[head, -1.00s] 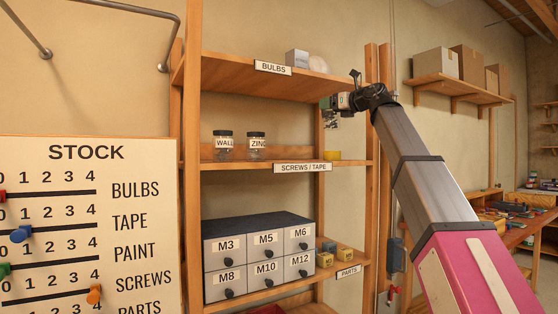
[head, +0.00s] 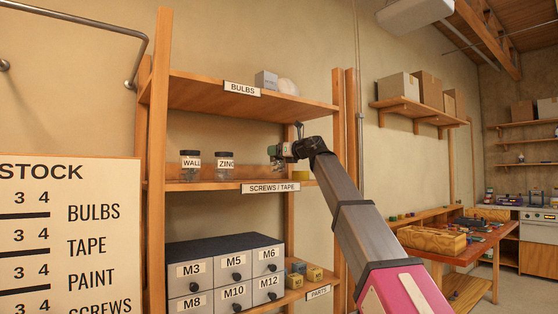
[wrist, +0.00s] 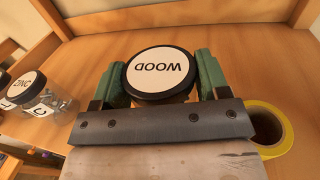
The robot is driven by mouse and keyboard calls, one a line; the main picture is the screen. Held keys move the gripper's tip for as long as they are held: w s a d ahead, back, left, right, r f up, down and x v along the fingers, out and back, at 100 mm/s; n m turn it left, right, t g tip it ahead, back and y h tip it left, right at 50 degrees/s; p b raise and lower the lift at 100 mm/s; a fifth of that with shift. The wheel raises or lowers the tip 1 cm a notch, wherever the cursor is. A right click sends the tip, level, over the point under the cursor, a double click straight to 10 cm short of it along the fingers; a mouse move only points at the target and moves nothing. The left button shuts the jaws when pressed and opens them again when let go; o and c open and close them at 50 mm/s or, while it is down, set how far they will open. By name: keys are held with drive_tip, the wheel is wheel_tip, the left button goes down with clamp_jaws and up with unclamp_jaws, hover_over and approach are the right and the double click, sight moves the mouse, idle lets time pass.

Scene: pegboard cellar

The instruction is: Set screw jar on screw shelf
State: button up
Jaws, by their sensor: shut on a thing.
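My gripper (wrist: 160,78) is shut on a jar with a black-rimmed round lid marked WOOD (wrist: 160,72), its green pads on either side of it. The jar's body is mostly hidden under the lid. In the head view my gripper (head: 278,156) is over the right part of the SCREWS / TAPE shelf (head: 215,185), between the ZINC jar (head: 225,162) and the yellow tape roll (wrist: 270,130). I cannot tell whether the held jar touches the shelf. The WALL jar (head: 190,165) stands left of the ZINC jar.
The BULBS shelf (head: 230,97) is above my gripper, and the right shelf post (head: 340,130) is close to my arm. Grey drawers (head: 225,275) and small boxes stand on the PARTS shelf below.

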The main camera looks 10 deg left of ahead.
drive_tip(key=shift+f, duration=1.35)
drive_tip(key=o, duration=1.2)
drive_tip(key=shift+f, duration=0.1)
drive_tip(key=shift+o, duration=0.2)
drive_tip(key=shift+s+d, duration=0.1)
drive_tip(key=shift+d, duration=0.05)
drive_tip(key=v, duration=1.1)
drive_tip(key=shift+s+d, duration=0.15)
drive_tip(key=shift+d, duration=0.2)
